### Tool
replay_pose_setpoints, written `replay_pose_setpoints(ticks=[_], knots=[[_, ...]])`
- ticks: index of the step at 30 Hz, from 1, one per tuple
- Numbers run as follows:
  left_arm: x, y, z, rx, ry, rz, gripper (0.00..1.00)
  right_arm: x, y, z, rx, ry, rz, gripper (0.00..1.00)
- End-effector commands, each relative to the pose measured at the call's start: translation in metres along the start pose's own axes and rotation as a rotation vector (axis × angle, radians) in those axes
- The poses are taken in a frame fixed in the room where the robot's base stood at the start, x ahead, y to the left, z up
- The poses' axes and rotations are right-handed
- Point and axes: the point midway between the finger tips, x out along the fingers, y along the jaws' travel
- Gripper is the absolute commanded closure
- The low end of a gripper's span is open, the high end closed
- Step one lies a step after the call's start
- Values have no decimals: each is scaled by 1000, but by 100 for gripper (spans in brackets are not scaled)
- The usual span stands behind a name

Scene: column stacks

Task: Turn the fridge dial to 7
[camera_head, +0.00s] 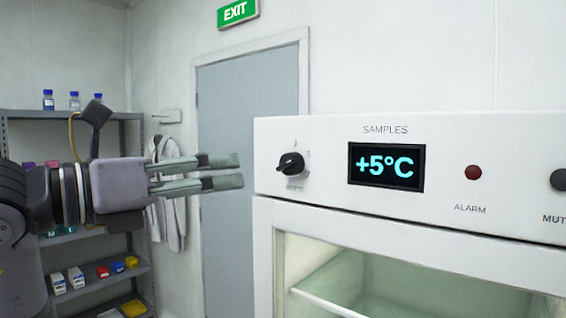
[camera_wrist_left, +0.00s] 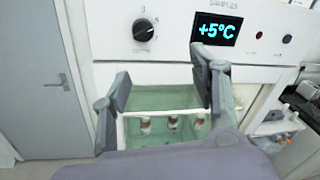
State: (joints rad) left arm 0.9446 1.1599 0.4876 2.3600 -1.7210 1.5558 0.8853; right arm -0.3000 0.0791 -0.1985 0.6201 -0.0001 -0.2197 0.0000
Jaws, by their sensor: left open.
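The fridge dial (camera_head: 291,163) is a black round knob at the left of the white fridge panel (camera_head: 460,135). The dial (camera_wrist_left: 143,30) also shows in the left wrist view, above and between the fingertips. The display (camera_head: 386,167) reads +5°C. My left gripper (camera_head: 243,171) is open and empty, to the left of the dial and apart from it in the head view. It also shows in the left wrist view (camera_wrist_left: 160,85), in front of the fridge window. My right gripper is not in view.
A red alarm light (camera_head: 473,172) and a black mute knob (camera_head: 560,179) sit further right on the panel. Below is the fridge's glass front with bottles (camera_wrist_left: 172,122) inside. A shelf rack (camera_head: 100,240) and a hanging white coat (camera_head: 170,190) stand behind my left arm.

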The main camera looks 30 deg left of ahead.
Motion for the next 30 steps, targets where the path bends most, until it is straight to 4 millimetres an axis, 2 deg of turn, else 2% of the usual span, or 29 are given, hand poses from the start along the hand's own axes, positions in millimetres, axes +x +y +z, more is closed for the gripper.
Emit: replay_pose_setpoints(ticks=[3,8,24,30], knots=[[-12,12,11,0,-34,80,45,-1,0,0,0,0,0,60],[0,16,14,-4,-32,92,45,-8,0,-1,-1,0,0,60],[113,24,19,-6,-28,88,45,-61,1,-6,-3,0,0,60],[145,27,19,-4,-30,87,45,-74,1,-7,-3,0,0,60]])
